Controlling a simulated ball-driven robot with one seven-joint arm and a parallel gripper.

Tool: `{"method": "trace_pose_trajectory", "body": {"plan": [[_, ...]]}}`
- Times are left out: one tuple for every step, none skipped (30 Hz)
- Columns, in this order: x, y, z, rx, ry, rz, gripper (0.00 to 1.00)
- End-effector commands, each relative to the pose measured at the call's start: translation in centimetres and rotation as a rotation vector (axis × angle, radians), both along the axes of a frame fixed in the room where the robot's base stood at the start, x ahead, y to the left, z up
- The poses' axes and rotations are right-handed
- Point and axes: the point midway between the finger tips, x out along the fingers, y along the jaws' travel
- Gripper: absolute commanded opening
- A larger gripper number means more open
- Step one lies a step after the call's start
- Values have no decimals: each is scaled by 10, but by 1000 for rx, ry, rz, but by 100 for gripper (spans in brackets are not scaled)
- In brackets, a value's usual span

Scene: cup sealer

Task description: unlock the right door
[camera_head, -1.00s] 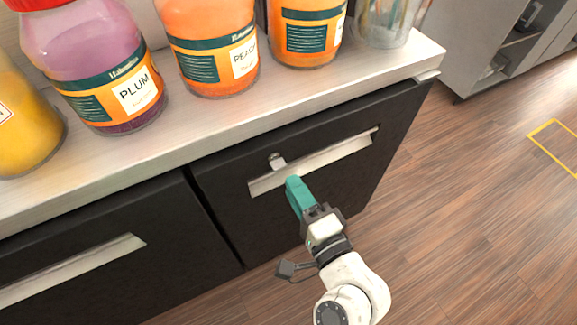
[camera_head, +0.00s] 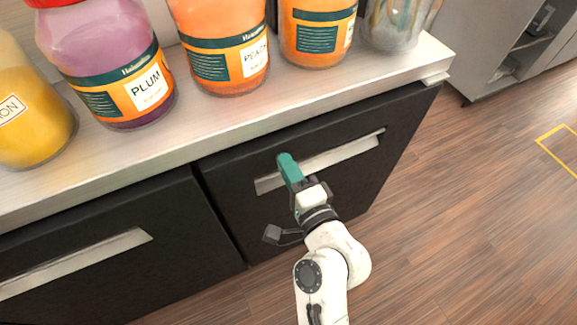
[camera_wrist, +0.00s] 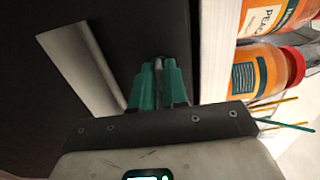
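The right door (camera_head: 350,190) is a black front under the counter, closed, with a long slanted metal handle (camera_head: 345,155). My gripper (camera_head: 284,158) has teal fingers and is at the door's upper part, just above the left end of the handle. It covers the lock in the head view. In the wrist view my gripper (camera_wrist: 158,64) points at the dark door, with a small metal piece, likely the lock's key (camera_wrist: 158,63), between the fingertips. The gap between the fingers is narrow; whether they grip the piece is unclear. The handle (camera_wrist: 80,65) lies left of the fingers there.
A light countertop (camera_head: 225,128) overhangs the door and carries large jars, including a plum jar (camera_head: 125,65) and a peach jar (camera_head: 222,50). The left door (camera_head: 100,240) with its own handle is alongside. Wooden floor (camera_head: 470,200) is free on the right.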

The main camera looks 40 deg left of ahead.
Motion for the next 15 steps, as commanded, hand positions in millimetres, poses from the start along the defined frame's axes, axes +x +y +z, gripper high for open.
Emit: {"method": "trace_pose_trajectory", "body": {"plan": [[0, 0, 0, -1, 0, 0, 6], [0, 0, -1, -1, 0, 0, 3], [0, 0, -1, -1, 0, 0, 0], [0, 0, -1, -1, 0, 0, 0], [0, 0, -1, -1, 0, 0, 0], [0, 0, -1, -1, 0, 0, 0], [0, 0, -1, -1, 0, 0, 0], [0, 0, -1, -1, 0, 0, 0], [0, 0, -1, -1, 0, 0, 0], [0, 0, -1, -1, 0, 0, 0], [0, 0, -1, -1, -1, 0, 0], [0, 0, -1, -3, -2, 0, 0], [0, 0, -1, -4, -5, 0, 0], [0, 0, -1, -6, -8, 0, 0], [0, 0, -2, -8, -15, 0, 0]]}}
